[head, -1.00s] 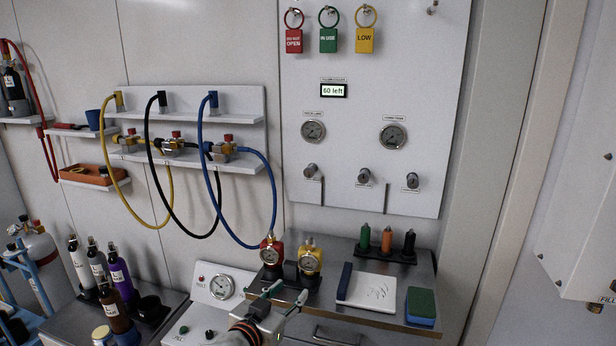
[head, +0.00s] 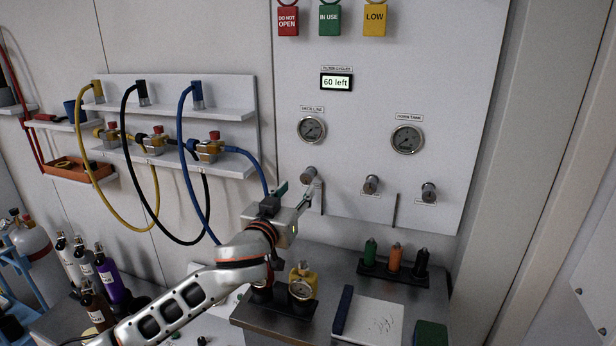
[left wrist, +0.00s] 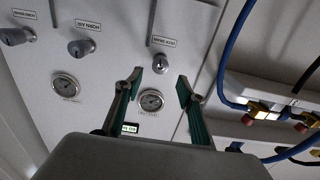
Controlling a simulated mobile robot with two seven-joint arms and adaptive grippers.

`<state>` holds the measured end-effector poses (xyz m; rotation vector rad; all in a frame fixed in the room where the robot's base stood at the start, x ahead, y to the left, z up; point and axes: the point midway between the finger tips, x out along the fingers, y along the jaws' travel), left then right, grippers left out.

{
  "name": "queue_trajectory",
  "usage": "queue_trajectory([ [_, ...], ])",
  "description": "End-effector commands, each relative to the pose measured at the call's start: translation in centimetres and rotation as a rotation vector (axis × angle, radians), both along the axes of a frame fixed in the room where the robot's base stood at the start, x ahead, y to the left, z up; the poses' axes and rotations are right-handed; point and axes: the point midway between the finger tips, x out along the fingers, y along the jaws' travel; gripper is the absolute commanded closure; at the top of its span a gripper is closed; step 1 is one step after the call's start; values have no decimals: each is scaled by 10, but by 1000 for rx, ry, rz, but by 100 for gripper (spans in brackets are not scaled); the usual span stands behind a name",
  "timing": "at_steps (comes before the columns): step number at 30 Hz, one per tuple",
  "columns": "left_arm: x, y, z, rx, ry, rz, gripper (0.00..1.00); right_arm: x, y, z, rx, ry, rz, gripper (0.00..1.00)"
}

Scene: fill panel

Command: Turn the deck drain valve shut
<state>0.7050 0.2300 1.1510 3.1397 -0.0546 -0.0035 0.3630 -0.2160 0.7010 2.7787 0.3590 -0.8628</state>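The deck drain valve is the leftmost of the panel's three grey knobs (head: 309,173), below the deck line gauge (head: 311,129). In the left wrist view, which is upside down, the deck drain valve (left wrist: 160,63) sits under its label, just beyond the gap between the fingertips. My left gripper (head: 297,188) is open and empty, its fingers pointing at the panel close to this valve. In the left wrist view my left gripper (left wrist: 160,85) shows both green-padded fingers spread apart, seemingly short of the knob. My right gripper is not in view.
The other two knobs (head: 371,184) (head: 429,192) sit to the right. Blue, black and yellow hoses hang from a shelf (head: 235,112) on the left, the blue one near my gripper. A steel counter (head: 270,322) with a yellow-topped gauge fitting (head: 301,287) lies below.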

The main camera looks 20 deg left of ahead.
Motion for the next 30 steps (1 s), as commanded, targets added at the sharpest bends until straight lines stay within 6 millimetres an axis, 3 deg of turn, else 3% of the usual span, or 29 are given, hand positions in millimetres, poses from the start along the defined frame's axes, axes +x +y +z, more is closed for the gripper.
queue_trajectory([
  [12, 59, -1, 1, 3, -1, 2, 61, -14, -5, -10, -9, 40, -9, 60],
  [25, 70, -2, -1, 1, 1, 1, 61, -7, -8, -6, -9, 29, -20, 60],
  [26, 70, -2, -1, 1, 1, 1, 63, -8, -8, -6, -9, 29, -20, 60],
  [30, 70, -2, 0, 1, 1, 1, 99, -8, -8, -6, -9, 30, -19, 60],
])
